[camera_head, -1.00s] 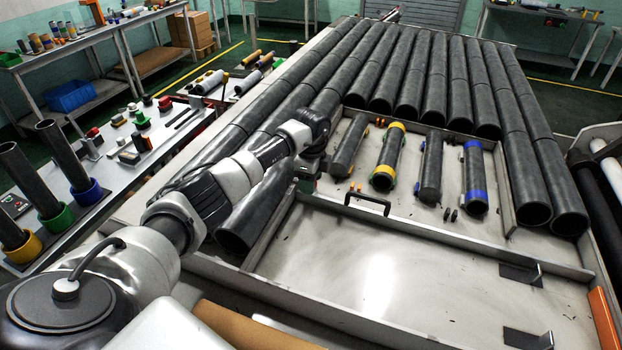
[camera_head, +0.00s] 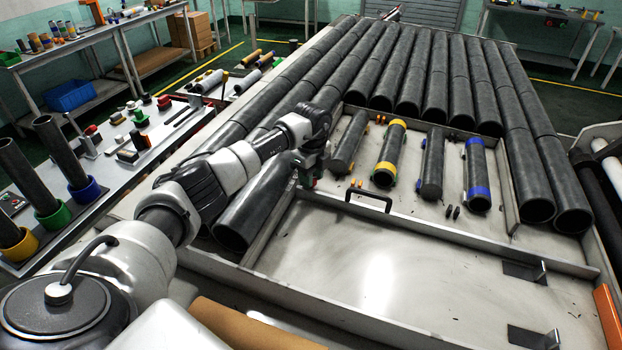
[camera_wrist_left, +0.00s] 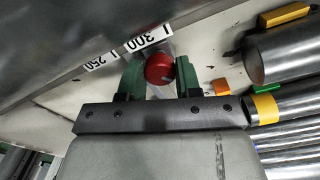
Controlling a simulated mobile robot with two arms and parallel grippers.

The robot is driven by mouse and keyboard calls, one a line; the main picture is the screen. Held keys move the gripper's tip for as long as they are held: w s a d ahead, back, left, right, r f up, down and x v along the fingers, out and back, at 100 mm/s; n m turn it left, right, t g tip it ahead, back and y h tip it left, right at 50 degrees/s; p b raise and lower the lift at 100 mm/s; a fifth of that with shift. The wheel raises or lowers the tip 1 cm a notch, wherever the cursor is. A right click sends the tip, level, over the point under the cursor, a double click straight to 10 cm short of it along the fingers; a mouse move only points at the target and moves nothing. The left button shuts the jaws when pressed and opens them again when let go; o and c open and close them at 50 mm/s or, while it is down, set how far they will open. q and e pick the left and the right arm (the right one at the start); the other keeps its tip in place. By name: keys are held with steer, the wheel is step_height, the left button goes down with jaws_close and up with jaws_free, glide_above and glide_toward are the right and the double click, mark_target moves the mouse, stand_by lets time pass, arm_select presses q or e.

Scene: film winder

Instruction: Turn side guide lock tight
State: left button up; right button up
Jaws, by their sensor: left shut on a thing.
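The side guide lock is a round red knob (camera_wrist_left: 159,69), seen in the left wrist view beside a scale strip marked 300 and 250. My left gripper (camera_wrist_left: 160,80) has its green fingers on either side of the knob and is shut on it. In the head view my left gripper (camera_head: 307,178) points down at the left end of the metal side guide (camera_head: 430,226); the knob is largely hidden there. I cannot tell from the picture how far the knob is turned. My right gripper is not in view.
A dark tube (camera_head: 250,215) lies close beside my left wrist. Tubes with yellow (camera_head: 388,150) and blue (camera_head: 477,172) bands lie in the tray to the right. A black handle (camera_head: 368,200) stands near the gripper. The front pan (camera_head: 390,275) is clear.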

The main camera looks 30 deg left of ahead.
arm_select(q)
steer(key=m+b, duration=0.2)
steer(key=m, duration=0.2)
steer(key=shift+m, duration=0.3)
steer(key=m+b, duration=0.2)
steer(key=m, duration=0.3)
steer(key=m+b, duration=0.1)
steer(key=m, duration=0.4)
steer(key=shift+w+m, duration=0.1)
steer(key=shift+m, duration=0.3)
steer(key=m+b, duration=0.1)
steer(key=m, duration=0.3)
steer(key=shift+y, duration=0.3)
steer(key=shift+m, duration=0.3)
steer(key=o, duration=0.9)
steer(key=shift+d+r, duration=0.1)
steer(key=shift+o, duration=0.2)
steer(key=shift+r, duration=0.1)
